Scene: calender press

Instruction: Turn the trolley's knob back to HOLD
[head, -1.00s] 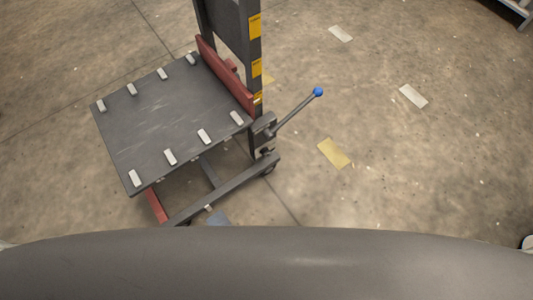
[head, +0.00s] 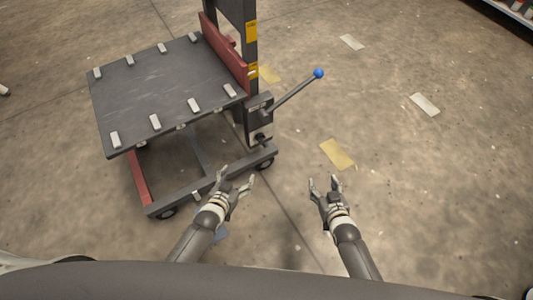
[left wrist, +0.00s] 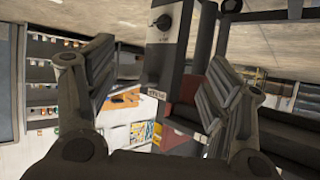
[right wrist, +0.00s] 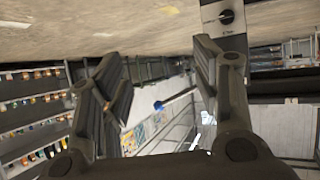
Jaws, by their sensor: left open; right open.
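The trolley (head: 150,85) has a dark flat platform and a mast. Its black knob (head: 260,137) sits on a grey control box (head: 257,118) at the mast's foot. The knob also shows in the left wrist view (left wrist: 163,21) and the right wrist view (right wrist: 226,16), on a light plate whose lettering is too small to read; its setting cannot be told. My left gripper (head: 237,175) is open and empty, below and left of the knob in the head view, apart from it. My right gripper (head: 324,181) is open and empty over bare floor, farther right.
A lever with a blue ball end (head: 318,73) sticks out to the right from the control box. The trolley's base rail (head: 215,190) runs low near my left gripper. Floor on the right is clear except flat yellow (head: 337,154) and pale patches.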

